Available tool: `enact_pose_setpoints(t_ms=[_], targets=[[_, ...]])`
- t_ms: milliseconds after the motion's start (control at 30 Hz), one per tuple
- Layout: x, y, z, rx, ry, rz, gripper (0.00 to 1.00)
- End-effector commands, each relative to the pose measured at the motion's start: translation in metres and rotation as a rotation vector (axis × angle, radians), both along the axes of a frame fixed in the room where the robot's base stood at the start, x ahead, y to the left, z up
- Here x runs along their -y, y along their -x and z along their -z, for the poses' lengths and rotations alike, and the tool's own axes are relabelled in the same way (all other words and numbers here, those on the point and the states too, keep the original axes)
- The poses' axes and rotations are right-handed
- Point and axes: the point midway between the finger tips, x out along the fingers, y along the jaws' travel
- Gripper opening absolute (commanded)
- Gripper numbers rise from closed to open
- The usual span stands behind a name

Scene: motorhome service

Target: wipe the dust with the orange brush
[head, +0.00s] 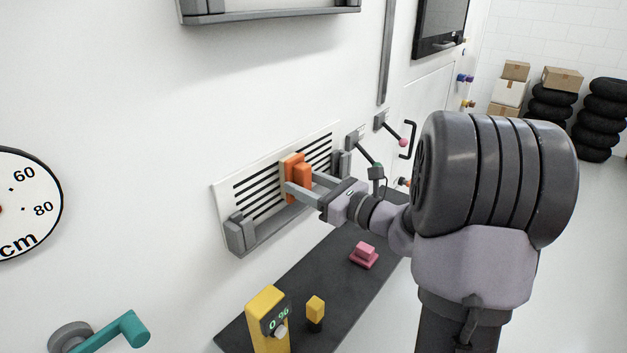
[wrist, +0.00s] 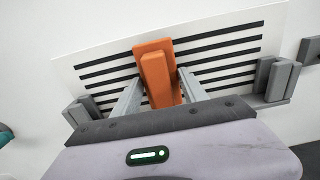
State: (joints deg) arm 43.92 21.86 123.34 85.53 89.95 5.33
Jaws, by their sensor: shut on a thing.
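The orange brush (head: 298,172) is between the two fingers of my gripper (head: 306,186), which is shut on it. In the head view the brush is up against the white vent panel (head: 222,204) with black slots, near its middle. In the wrist view the brush (wrist: 157,70) stands slightly tilted between the fingers (wrist: 157,88), over the slots of the panel (wrist: 95,58). I cannot tell whether its face touches the panel. No dust can be made out on the visible slots; the part behind the brush is hidden.
A grey ledge with end blocks (head: 240,236) runs under the panel. A dark shelf (head: 330,270) below holds a pink block (head: 364,254), a yellow device (head: 268,318) and a small yellow-topped piece (head: 315,308). A teal handle (head: 118,332) juts out lower left. Levers (head: 402,142) stand right of the panel.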

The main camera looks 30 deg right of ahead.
Motion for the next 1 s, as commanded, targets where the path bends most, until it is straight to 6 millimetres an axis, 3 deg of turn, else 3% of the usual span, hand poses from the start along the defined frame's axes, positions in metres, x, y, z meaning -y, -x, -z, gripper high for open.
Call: enact_pose_setpoints(t_ms=[500, 800, 1000], targets=[[-0.042, 0.016, 0.000, 0.000, 0.000, -0.004, 0.18], [-0.043, 0.018, 0.000, 0.000, 0.000, -0.002, 0.18], [-0.033, 0.041, 0.001, 0.000, 0.001, 0.001, 0.18]])
